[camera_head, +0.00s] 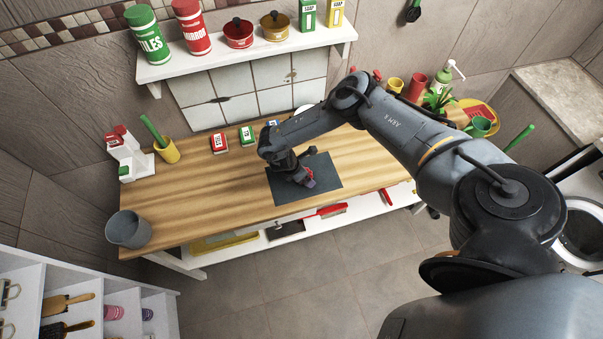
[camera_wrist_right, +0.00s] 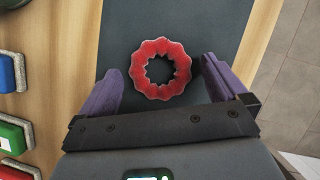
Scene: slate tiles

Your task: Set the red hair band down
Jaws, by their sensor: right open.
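The red hair band (camera_wrist_right: 160,69) is a scalloped ring with an open centre, seen in the right wrist view against the dark mat (camera_wrist_right: 190,22). My right gripper (camera_wrist_right: 162,85) is open, with one purple finger on each side of the band and a visible gap on both sides. In the head view, my right gripper (camera_head: 308,181) is over the dark mat (camera_head: 326,170) on the wooden table, and the band is hard to make out beneath it. My left gripper is not in view.
Red (camera_head: 219,142) and green (camera_head: 247,135) boxes stand at the table's back. A grey bucket (camera_head: 128,229) and a yellow cup (camera_head: 167,151) are at the left. Green cups and a plant stand at the right. The table's left middle (camera_head: 220,190) is clear.

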